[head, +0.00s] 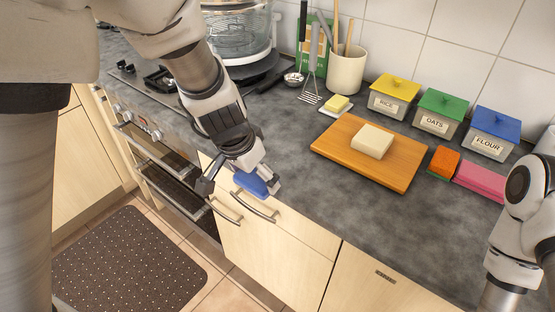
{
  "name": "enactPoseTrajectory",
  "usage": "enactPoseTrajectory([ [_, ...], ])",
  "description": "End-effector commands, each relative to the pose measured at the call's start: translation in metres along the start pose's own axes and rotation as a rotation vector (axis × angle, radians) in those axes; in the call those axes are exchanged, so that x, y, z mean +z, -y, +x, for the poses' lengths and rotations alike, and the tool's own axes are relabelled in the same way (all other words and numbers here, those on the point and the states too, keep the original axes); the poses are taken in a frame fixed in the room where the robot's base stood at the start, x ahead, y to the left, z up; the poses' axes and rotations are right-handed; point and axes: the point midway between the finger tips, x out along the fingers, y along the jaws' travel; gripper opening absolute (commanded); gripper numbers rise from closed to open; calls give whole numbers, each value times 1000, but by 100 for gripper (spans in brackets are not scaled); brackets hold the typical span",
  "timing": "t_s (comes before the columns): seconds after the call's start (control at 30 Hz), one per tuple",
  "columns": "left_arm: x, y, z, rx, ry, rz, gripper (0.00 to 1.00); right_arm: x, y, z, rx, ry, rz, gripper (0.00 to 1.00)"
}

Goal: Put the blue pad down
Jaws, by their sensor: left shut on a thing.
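The blue pad (251,184) is a small blue block. My left gripper (244,184) is shut on it and holds it near the front edge of the dark countertop (290,180), above the cabinet fronts as seen here. The gripper's fingers hide part of the pad. My right arm is at the right edge of the head view, and its gripper is out of the picture.
A wooden board (400,172) with a pale block (372,141) lies on the counter. Behind are a yellow sponge (337,102) and containers labelled rice (388,105), oats (434,123) and flour (490,144). Orange (444,161) and pink (480,181) blocks lie right. The front counter is clear.

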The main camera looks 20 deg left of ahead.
Motion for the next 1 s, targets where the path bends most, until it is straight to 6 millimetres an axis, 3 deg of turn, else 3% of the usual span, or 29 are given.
enactPoseTrajectory([
  [0.03, -18, 4, -4, 2, 3, 1, 69, 0, 0, -21, 0, -1, 0, 86],
  [0.2, -68, 19, 15, 2, 2, 1, 69, 0, 0, -54, 0, -1, 0, 86],
  [0.4, -110, 32, 39, 0, 0, -1, 69, 0, 0, -75, 0, -1, 0, 86],
  [0.7, -105, 34, 79, 0, 2, -3, 69, 0, 0, -81, 0, -1, 0, 86],
  [1.0, -104, 34, 83, -1, 0, -2, 69, 0, 0, -76, 0, -1, 0, 86],
])
